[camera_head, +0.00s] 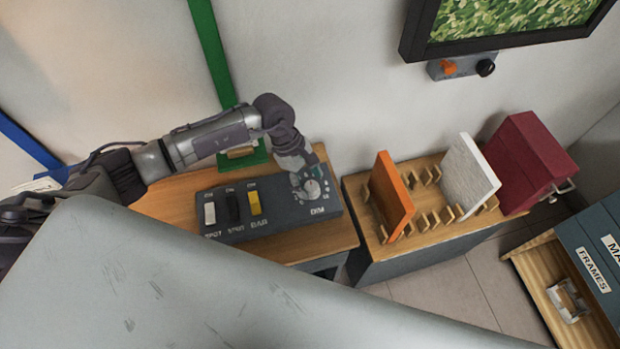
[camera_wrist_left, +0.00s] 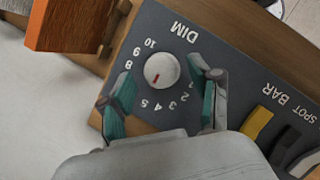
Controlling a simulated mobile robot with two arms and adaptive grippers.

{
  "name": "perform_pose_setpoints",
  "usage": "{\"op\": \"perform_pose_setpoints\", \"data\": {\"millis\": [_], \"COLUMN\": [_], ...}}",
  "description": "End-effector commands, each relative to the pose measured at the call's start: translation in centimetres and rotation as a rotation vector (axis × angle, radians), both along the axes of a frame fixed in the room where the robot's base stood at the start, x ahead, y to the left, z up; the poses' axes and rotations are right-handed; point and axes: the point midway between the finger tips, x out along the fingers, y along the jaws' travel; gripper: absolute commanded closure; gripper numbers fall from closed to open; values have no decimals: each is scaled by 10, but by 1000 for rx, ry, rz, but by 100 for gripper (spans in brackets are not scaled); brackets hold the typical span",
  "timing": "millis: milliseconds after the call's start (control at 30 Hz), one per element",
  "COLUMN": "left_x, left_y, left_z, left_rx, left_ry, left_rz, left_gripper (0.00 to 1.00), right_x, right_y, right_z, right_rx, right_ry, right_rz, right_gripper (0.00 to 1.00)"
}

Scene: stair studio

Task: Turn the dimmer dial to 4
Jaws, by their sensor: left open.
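The dimmer dial is a round white knob (camera_wrist_left: 161,71) on a dark grey control panel (camera_head: 270,222) marked DIM. It has a short red mark that points toward the lower left in the left wrist view, about toward the 5 side of the number ring; the exact reading is unclear. My left gripper (camera_head: 306,184) is over the dial end of the panel. In the left wrist view its teal-padded fingers (camera_wrist_left: 161,76) are open, one on each side of the knob, with gaps visible. One finger covers part of the numbers. My right gripper is not in view.
White (camera_head: 209,213), black (camera_head: 233,207) and yellow (camera_head: 254,202) switches sit beside the dial. The panel lies on a wooden top (camera_head: 170,208). To the right, a rack holds an orange board (camera_head: 391,196) and a white board (camera_head: 470,177), near a dark red box (camera_head: 525,165).

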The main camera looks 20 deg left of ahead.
Motion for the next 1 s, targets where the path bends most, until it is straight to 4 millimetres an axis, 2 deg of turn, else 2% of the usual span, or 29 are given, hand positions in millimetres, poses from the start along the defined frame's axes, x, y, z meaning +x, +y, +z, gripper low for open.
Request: {"op": "perform_pose_setpoints", "data": {"millis": [167, 433, 800, 1000], "left_x": [-2, -1, -1, -2], "left_y": [-4, -4, -4, -3], "left_z": [-10, -11, -11, -13], "left_rx": [0, 0, 0, 4], "left_ry": [2, 1, 1, -1], "left_rz": [0, 0, 1, 75], "left_gripper": [37, 37, 97, 97], "right_x": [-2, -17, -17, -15], "right_y": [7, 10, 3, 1], "right_z": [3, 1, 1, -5], "right_rx": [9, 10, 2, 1], "right_ry": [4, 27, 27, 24], "right_rz": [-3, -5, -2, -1], "right_gripper": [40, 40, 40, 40]}}
